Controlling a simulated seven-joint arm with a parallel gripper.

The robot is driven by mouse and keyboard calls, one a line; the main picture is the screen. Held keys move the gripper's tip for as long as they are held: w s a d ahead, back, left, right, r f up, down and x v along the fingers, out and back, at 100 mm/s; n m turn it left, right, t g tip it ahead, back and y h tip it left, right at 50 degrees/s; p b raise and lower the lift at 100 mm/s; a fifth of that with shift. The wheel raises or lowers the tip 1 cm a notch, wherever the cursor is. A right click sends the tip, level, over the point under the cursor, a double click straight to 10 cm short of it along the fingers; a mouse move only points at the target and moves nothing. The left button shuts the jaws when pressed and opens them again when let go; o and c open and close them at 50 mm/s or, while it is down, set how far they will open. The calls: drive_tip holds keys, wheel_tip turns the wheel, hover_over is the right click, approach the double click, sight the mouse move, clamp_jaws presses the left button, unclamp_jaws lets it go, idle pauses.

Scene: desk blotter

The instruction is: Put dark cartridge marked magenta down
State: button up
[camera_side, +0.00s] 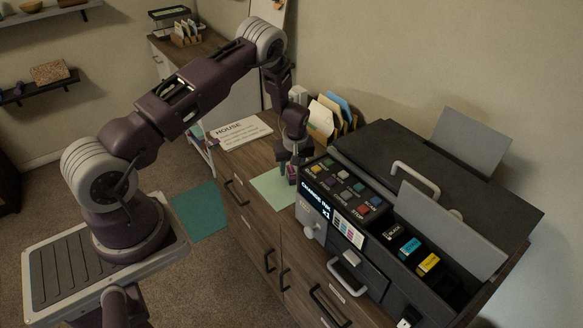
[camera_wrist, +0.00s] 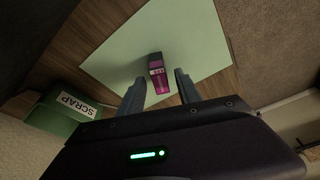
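The dark cartridge with a magenta face and a small white label (camera_wrist: 157,75) is on the pale green blotter (camera_wrist: 205,35) in the wrist view. In the side view the cartridge (camera_side: 292,178) is a small magenta patch under my gripper, on the blotter (camera_side: 270,191) left of the printer. My gripper (camera_wrist: 160,80) is open. Its two fingers are on either side of the cartridge, with a gap showing on both sides. The fingertips are low over the blotter in the side view and partly hide the cartridge.
The printer (camera_side: 385,235) stands close at the right, with black, cyan and yellow cartridges (camera_side: 410,247) in its open bay. A paper marked HOUSE (camera_side: 238,132) and a file holder (camera_side: 330,118) are behind. A green box marked SCRAP (camera_wrist: 62,113) is near my gripper.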

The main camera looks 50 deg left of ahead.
drive_tip(key=s+d+r+m+t+h, duration=0.15)
drive_tip(key=d+r, duration=0.25)
drive_tip(key=r, duration=0.8)
drive_tip(key=s+d+r+m, duration=0.15)
drive_tip(key=d+r, duration=0.35)
drive_tip(key=r, duration=0.7)
drive_tip(key=s+d+r+m+t+h, duration=0.1)
drive_tip(key=s+d+r+m, duration=0.1)
drive_tip(key=s+d+r, duration=0.3)
drive_tip(key=s+d+r+m, duration=0.1)
drive_tip(key=s+d+r, duration=0.1)
drive_tip(key=s+r, duration=0.3)
drive_tip(key=s+d+r+m+t, duration=0.1)
drive_tip(key=s+d+r+m, duration=0.1)
drive_tip(key=s, duration=0.7)
drive_tip(key=s+d+r+m+t, duration=0.1)
drive_tip(key=s+d+r+m, duration=0.2)
drive_tip(key=s, duration=0.6)
drive_tip(key=shift+d+r+m, duration=0.2)
drive_tip(key=shift+m, duration=1)
